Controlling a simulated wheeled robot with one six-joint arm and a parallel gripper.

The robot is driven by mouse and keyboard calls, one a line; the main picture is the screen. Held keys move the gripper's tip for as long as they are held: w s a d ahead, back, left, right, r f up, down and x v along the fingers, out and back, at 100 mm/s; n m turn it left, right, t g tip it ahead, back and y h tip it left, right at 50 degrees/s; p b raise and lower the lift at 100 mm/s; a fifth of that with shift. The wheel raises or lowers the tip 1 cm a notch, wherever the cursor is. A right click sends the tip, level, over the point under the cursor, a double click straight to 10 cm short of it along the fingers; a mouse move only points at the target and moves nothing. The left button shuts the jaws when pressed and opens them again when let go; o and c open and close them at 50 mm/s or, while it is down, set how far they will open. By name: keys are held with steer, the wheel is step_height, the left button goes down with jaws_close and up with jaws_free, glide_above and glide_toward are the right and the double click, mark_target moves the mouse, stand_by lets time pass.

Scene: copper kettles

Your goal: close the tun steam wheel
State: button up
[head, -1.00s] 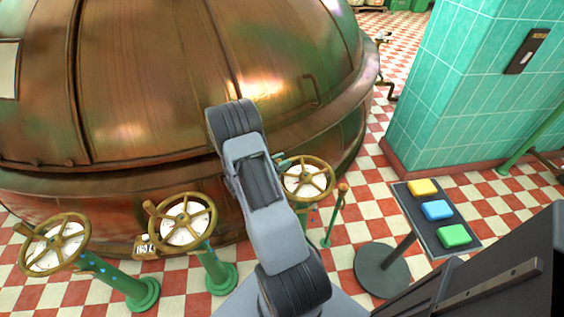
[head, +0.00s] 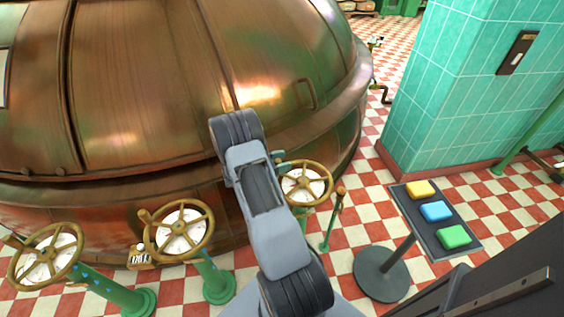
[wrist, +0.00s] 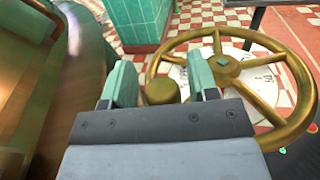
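Three brass handwheels on green posts stand before the copper vessel: a left wheel (head: 45,256), a middle wheel (head: 180,230) and a right wheel (head: 305,184). I cannot read which is the tun steam wheel. My gripper is at the right wheel, mostly hidden behind my arm in the head view. In the wrist view, my gripper (wrist: 161,80) is open, with one teal finger on each side of the brass handle knob (wrist: 160,93) of a wheel (wrist: 283,75). Gaps show between knob and fingers. The wheel has a white dial beneath; its lettering is not legible.
The large copper vessel (head: 150,80) fills the left and back. A stand with yellow, blue and green buttons (head: 436,211) is at the right. A teal tiled pillar (head: 450,90) stands behind it. Checkered floor is open between them.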

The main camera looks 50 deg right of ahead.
steer(key=v, duration=1.4)
steer(key=shift+p, duration=0.35)
steer(key=shift+d, duration=0.1)
steer(key=s+a+r+m+t+y+p, duration=0.4)
steer(key=a+r+y+p, duration=0.1)
steer(key=r, duration=0.6)
steer(key=s+a+r+m+t+y+p, duration=0.4)
steer(key=a+r, duration=0.4)
steer(key=r, duration=0.3)
steer(key=s+a+r+m+t+y+p, duration=0.3)
steer(key=s+a+r+y+p, duration=0.3)
steer(key=r, duration=0.6)
steer(key=a+m+y+p, duration=0.1)
steer(key=p, duration=0.1)
steer(key=shift+s+a+m+t+p, duration=0.2)
steer(key=shift+a+m+t+p, duration=0.1)
steer(key=shift+t+p, duration=0.1)
steer(key=shift+r, duration=0.15)
